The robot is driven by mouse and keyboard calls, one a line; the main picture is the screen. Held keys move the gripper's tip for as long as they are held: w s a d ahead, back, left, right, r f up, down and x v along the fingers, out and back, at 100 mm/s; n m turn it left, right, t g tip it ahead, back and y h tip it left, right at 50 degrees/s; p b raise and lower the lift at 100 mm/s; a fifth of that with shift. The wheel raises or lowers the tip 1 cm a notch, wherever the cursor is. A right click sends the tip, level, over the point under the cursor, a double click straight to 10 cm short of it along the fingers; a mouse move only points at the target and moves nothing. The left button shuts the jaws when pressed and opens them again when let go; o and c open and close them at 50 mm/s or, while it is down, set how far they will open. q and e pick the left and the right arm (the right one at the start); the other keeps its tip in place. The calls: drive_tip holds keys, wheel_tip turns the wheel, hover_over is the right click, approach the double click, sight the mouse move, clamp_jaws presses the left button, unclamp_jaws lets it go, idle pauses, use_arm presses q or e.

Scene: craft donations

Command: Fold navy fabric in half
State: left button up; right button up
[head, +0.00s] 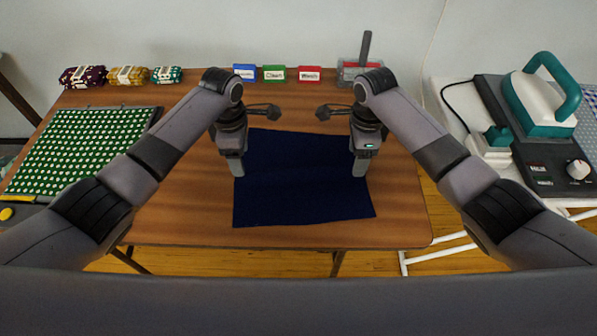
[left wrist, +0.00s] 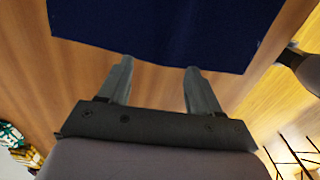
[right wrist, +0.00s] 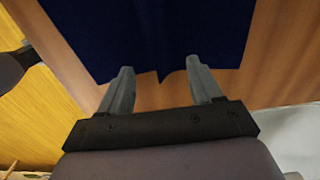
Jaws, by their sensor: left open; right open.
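The navy fabric (head: 303,195) lies spread flat on the wooden table, roughly rectangular with slightly uneven edges. My left gripper (head: 239,172) is over its left edge in the head view, and my right gripper (head: 360,172) is over its right side. In the left wrist view the fabric (left wrist: 160,28) lies beyond the open, empty fingers of my left gripper (left wrist: 158,80). Neither gripper holds cloth.
A heat press (head: 540,110) stands on a separate white table at right.

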drive_tip(key=o, duration=0.7)
use_arm(q)
drive_tip(key=shift+r+p, duration=0.75)
drive_tip(key=shift+r, duration=0.05)
drive_tip(key=shift+f, duration=0.15)
use_arm(e)
drive_tip(key=shift+r, duration=2.8)
